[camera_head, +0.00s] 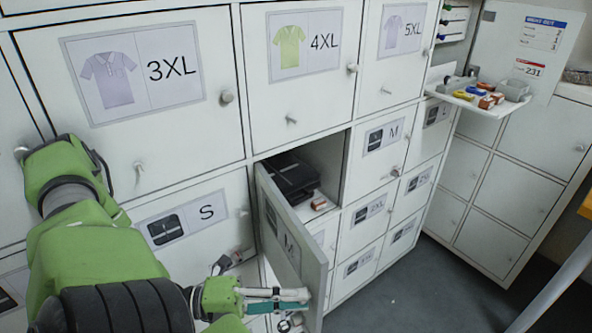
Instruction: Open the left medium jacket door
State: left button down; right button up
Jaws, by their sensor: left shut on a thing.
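The medium jacket door (289,235), marked M with a dark jacket picture, stands partly open, swung out toward me. Its outer face shows, and its free edge is at the lower right. Behind it, dark folded items (292,177) lie in the compartment. My left gripper (302,295) is at the lower part of the door's outer face near the free edge. Its fingers are closed together there, on what seems to be the door's knob; the knob itself is hidden by them. My right gripper is not in view.
Shut doors surround it: 3XL (150,75), 4XL (297,60), S (190,222) and another M (382,140), with protruding knobs. A small box (319,204) sits in the open compartment. A shelf (475,103) with small items is at the upper right. Floor (420,290) is clear at lower right.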

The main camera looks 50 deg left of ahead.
pick_arm(q)
jog(key=c, duration=2)
grip_release()
jog(key=shift+w, duration=0.1)
jog(key=shift+o, duration=0.2)
jog(key=v, duration=1.2)
jog(key=shift+f, duration=0.1)
